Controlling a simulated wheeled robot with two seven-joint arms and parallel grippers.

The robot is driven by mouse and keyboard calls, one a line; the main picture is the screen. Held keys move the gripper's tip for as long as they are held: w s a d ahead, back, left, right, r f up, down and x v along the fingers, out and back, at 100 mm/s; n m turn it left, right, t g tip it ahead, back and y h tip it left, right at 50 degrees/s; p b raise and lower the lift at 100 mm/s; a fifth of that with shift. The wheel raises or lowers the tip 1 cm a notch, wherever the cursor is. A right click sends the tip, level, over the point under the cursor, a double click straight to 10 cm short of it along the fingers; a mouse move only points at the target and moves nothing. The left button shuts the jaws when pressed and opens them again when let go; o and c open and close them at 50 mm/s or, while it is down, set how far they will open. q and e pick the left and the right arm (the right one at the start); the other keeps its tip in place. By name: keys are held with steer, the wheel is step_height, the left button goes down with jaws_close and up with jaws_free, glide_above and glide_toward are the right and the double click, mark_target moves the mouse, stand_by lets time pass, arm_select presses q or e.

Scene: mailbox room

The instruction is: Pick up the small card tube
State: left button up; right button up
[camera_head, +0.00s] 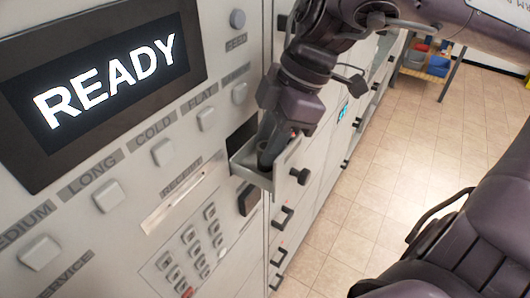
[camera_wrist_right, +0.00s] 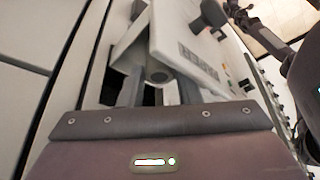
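My right gripper (camera_head: 276,138) reaches down into a small open pull-out tray (camera_head: 243,176) in the front of the grey machine. In the right wrist view my two fingers (camera_wrist_right: 170,92) stand apart. A grey round-ended piece (camera_wrist_right: 159,76), which may be the small card tube, shows beyond and between them inside the tray. I cannot see either finger pressed against it. In the head view the gripper and tray wall hide most of the tray's inside. My left gripper is not in view.
The tray front has a dark knob (camera_head: 299,176). The machine has a READY screen (camera_head: 105,80), several buttons and a keypad (camera_head: 190,245). A row of drawers with dark handles (camera_head: 282,217) runs on to the right. Tiled floor (camera_head: 380,190) is open beyond.

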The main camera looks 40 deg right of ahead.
steer(key=c, duration=0.6)
